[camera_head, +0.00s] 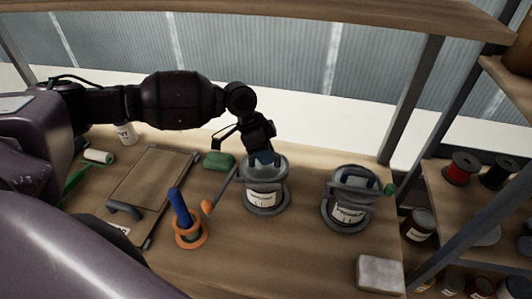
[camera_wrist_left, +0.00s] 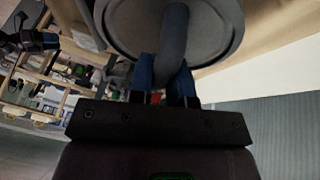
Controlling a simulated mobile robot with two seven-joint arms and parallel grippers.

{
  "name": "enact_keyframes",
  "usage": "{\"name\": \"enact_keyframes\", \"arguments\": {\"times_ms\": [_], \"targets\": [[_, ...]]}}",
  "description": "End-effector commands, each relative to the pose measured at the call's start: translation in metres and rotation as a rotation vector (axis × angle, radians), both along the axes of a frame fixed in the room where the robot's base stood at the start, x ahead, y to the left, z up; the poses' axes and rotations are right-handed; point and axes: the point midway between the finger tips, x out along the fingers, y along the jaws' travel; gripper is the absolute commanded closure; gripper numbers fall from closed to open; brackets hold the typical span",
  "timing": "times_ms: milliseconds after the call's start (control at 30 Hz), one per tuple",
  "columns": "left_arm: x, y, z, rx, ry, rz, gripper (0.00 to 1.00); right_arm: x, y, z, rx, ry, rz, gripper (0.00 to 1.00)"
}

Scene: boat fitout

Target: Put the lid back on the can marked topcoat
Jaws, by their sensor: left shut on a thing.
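My left gripper (camera_head: 263,157) is shut at the top of the left grey can (camera_head: 264,197), which stands upright on the bench with a white label. In the left wrist view, its blue fingertips (camera_wrist_left: 165,80) close on the grey handle of a round grey lid (camera_wrist_left: 120,20). The lid is at the left can's mouth; I cannot tell whether it is fully seated. A second grey labelled can (camera_head: 346,214) stands to the right, its top partly covered by grey and dark pieces. Both labels are too small to read surely. My right gripper is not in view.
An orange holder (camera_head: 191,238) with a blue-handled tool stands left of the cans. A green block (camera_head: 219,160) and a brown board (camera_head: 152,179) lie further left. A pale block (camera_head: 381,274) lies at the front right. Shelves with spools (camera_head: 461,168) stand at right.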

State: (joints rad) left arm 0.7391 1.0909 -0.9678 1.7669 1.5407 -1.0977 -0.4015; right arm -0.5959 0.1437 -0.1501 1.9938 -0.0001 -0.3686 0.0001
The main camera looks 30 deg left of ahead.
Motion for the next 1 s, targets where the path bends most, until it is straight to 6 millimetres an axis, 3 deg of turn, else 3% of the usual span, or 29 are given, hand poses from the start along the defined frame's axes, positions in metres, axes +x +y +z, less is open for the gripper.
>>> {"name": "enact_keyframes", "arguments": {"times_ms": [400,1000], "targets": [[0.000,0.000,-0.001,-0.001,0.000,0.000,1.00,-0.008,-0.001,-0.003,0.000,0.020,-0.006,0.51],[0.000,0.000,-0.004,0.000,0.000,0.000,1.00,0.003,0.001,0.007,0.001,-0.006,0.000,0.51]]}}
